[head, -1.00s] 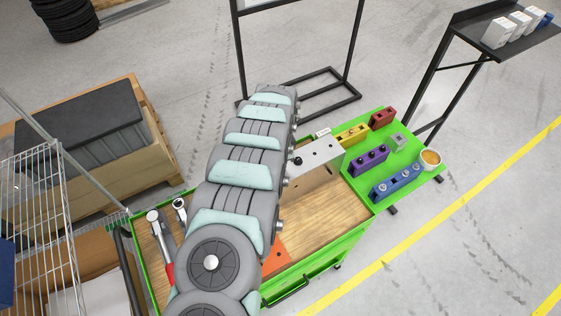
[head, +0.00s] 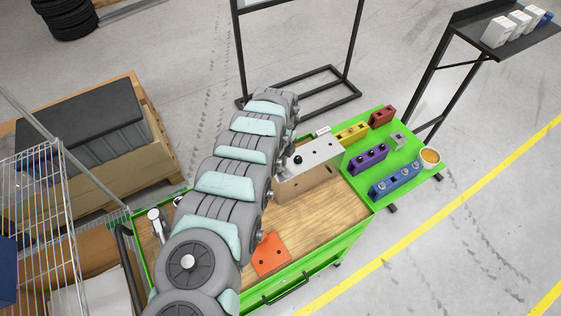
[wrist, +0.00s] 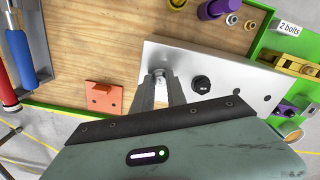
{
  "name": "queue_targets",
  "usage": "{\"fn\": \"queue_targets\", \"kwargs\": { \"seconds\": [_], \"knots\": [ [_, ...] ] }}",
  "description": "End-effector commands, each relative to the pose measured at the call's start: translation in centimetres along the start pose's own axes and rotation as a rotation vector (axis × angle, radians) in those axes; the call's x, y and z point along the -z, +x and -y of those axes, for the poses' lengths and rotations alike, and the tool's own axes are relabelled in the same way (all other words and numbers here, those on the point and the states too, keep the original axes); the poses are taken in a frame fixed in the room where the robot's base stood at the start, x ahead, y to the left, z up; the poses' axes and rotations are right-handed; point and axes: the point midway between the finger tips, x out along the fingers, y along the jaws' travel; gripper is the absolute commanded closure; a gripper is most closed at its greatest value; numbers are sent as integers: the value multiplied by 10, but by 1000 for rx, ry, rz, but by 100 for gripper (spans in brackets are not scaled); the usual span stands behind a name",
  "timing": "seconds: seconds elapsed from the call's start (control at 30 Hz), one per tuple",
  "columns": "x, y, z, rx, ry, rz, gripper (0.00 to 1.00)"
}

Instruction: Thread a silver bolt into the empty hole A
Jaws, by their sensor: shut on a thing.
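The silver chassis block (head: 309,170) stands on the wooden top of the green cart, with a black bolt (head: 297,160) in its upper face and open holes to the right of it. In the wrist view the block's top (wrist: 220,70) shows the black bolt (wrist: 201,84) and two holes to its right. My gripper (wrist: 158,88) is over the left end of the block, its fingers shut on a silver bolt (wrist: 160,73). The fingers hide the bolt's lower part and the spot below, so I cannot tell whether it is in a hole. In the head view my arm hides the gripper.
An orange plate (head: 270,254) lies on the wood (head: 318,212). Purple (head: 368,159), blue (head: 397,182), yellow (head: 352,134) and red (head: 383,117) holders and a cup (head: 430,158) stand on the green shelf. A "2 bolts" label (wrist: 289,27) is beside the yellow holder.

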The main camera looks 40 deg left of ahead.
Motion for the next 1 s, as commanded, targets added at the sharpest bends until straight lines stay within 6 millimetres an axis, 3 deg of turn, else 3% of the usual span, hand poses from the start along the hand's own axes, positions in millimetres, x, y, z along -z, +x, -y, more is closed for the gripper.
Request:
{"fn": "queue_targets", "kwargs": {
  "seconds": [0.3,0.63,0.67,0.87,1.0],
  "knots": [
    [0,7,0,3,491,0,100],
    [1,6,0,1,568,-1,100],
    [1,6,0,1,568,-1,81],
    [1,4,0,1,566,-1,65],
    [0,-8,0,0,566,-1,57]
  ]
}}
